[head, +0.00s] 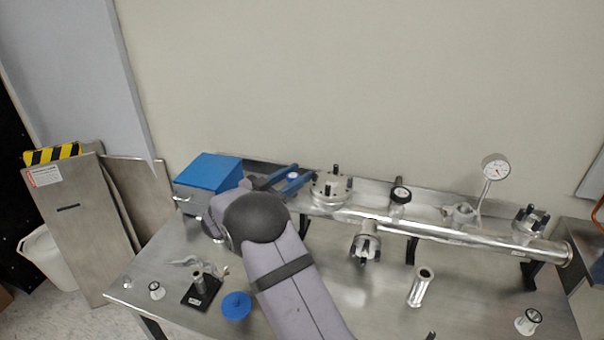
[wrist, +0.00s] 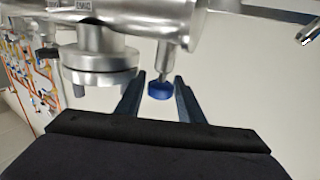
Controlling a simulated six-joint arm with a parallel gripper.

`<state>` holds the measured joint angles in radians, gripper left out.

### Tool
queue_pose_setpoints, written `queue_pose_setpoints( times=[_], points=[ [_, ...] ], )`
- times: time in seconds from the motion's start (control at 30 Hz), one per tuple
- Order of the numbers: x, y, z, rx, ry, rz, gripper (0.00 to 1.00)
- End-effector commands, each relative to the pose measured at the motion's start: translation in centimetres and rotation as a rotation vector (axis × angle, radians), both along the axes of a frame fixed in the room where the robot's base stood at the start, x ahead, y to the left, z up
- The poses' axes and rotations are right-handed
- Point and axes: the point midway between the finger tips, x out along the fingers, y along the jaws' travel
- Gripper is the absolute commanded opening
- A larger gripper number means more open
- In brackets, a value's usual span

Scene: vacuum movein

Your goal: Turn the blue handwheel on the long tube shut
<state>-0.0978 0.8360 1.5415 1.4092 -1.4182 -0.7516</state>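The long metal tube (head: 450,236) lies across the back of the table on black supports. The blue handwheel (head: 292,177) shows near the tube's left end. In the wrist view the blue handwheel (wrist: 160,91) sits on a short metal stem from the tube (wrist: 150,22). My gripper (head: 298,178) reaches over the table to the handwheel. In the wrist view my gripper (wrist: 159,78) is open, with one finger on each side of the handwheel. A gap shows between the handwheel and both fingers, so they appear not to touch it.
A bolted flange (head: 332,187) stands just right of my gripper, and a black knob (head: 401,194) and a dial gauge (head: 495,168) are further right. A blue box (head: 208,170) is at the left. A blue round cap (head: 236,305) and several metal fittings lie in front.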

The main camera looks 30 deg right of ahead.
Motion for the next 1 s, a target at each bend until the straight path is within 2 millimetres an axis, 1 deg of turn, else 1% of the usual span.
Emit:
queue_pose_setpoints(
  times=[0.03, 0.1, 0.3, 0.47, 0.77, 0.87, 1.0],
  points=[
    [-0.1, 0.9, -0.1, 0.000, -0.002, 0.004, 0.35],
    [-0.5, 1.8, -0.2, 0.000, -0.001, 0.003, 0.35],
    [-1.2, 3.8, -0.1, 0.000, -0.001, 0.002, 0.35],
    [-1.4, 4.3, 0.0, -0.001, 0.000, 0.000, 0.35],
    [-1.4, 4.4, 0.1, 0.000, 0.000, 0.000, 0.35],
    [-1.6, 5.0, 0.3, 0.001, 0.000, 0.002, 0.35],
    [-2.1, 6.8, 0.6, 0.000, 0.003, 0.004, 0.35]
  ],
)
